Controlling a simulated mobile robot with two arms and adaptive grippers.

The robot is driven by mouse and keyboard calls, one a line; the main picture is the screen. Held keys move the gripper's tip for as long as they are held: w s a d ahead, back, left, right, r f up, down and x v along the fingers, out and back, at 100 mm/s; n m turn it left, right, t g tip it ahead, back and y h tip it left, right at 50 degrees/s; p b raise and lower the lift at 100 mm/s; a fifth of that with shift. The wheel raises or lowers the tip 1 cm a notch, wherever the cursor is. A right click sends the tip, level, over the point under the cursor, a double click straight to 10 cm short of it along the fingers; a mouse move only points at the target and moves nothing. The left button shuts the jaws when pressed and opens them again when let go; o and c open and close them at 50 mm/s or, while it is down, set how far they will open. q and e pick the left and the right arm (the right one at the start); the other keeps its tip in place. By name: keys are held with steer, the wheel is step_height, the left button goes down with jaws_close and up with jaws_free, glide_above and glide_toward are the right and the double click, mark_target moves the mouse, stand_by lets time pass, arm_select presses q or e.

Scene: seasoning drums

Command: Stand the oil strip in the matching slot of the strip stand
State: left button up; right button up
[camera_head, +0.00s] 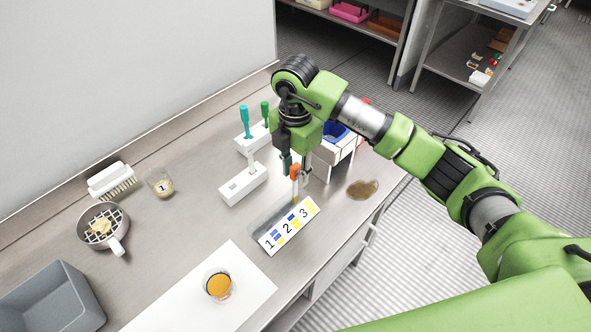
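The strip stand (289,229) is at the front of the metal counter. Its sloped white face shows the numbers 1, 2 and 3 with blue and yellow marks. My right gripper (296,172) points down just behind the end marked 3. A thin upright piece with an orange top, which looks like the oil strip (295,171), is between its fingers, and the gripper appears shut on it. The strip's lower end reaches close to the back of the stand; I cannot tell whether it is in a slot. My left gripper is not in view.
White holders (243,184) with upright tools stand behind the stand. A box with a blue inside (335,133) stands behind my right gripper. A brown patch (362,189) lies to the right. A glass of orange liquid (218,285), a pan (104,228) and a grey bin (52,303) are left.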

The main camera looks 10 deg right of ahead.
steer(key=shift+r, duration=0.3)
steer(key=shift+r+p, duration=0.55)
steer(key=shift+p, duration=0.1)
step_height(320, 180, up, 3)
steer(key=shift+f+b, duration=0.15)
steer(key=shift+b, duration=0.9)
step_height(320, 180, up, 8)
steer(key=shift+f+b, duration=0.25)
steer(key=shift+b, duration=0.2)
steer(key=shift+r, duration=0.7)
steer(key=shift+f, duration=0.1)
